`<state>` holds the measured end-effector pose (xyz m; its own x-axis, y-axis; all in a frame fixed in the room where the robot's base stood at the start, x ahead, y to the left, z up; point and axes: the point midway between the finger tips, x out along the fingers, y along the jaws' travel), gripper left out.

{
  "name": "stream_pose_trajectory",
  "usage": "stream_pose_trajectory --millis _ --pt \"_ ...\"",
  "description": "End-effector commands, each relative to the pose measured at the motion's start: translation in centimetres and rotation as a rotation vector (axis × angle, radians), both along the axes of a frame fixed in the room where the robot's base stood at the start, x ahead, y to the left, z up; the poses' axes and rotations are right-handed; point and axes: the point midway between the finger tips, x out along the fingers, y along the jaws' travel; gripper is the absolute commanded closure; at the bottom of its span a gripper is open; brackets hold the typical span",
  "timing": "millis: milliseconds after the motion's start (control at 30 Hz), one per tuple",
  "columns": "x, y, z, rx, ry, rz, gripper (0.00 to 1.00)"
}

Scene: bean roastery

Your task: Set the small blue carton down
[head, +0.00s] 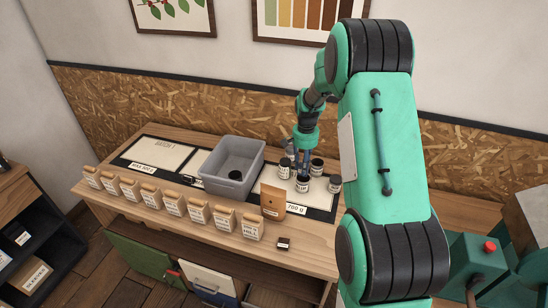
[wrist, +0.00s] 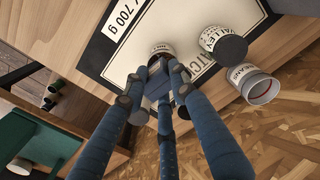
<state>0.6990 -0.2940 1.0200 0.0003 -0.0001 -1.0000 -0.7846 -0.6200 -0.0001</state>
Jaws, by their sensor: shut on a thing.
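The small blue carton (wrist: 157,86) shows in the wrist view as a blue-grey block between my fingertips. My gripper (wrist: 158,82) is shut on it, and the fingers hide much of it. In the head view, my gripper (head: 303,163) points down over the right-hand mat (head: 268,178). The carton is hard to pick out there. A dark-lidded jar (head: 302,184) stands directly under or just in front of the fingertips. Its pale label (wrist: 160,49) shows just beyond the carton in the wrist view. I cannot tell whether the carton touches the jar.
Other jars (head: 316,166) (head: 335,184) (head: 284,168) crowd the mat around my gripper. A grey bin (head: 233,163) and a brown pouch (head: 272,202) stand to the left. Several labelled bags (head: 171,202) line the front edge. The left mat (head: 157,157) looks clear.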

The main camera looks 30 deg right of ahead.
Motion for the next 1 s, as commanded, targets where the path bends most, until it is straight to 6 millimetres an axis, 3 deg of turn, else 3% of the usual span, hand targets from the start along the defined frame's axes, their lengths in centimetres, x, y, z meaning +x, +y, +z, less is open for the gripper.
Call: stream_pose_trajectory --millis 100,500,1000 --pt "3.0 -0.4 0.1 -0.001 -0.001 0.012 0.96" --pt "11.7 -1.3 0.3 0.0 0.0 0.047 0.96" --pt "21.0 -1.1 -0.2 0.0 0.0 0.09 0.96"
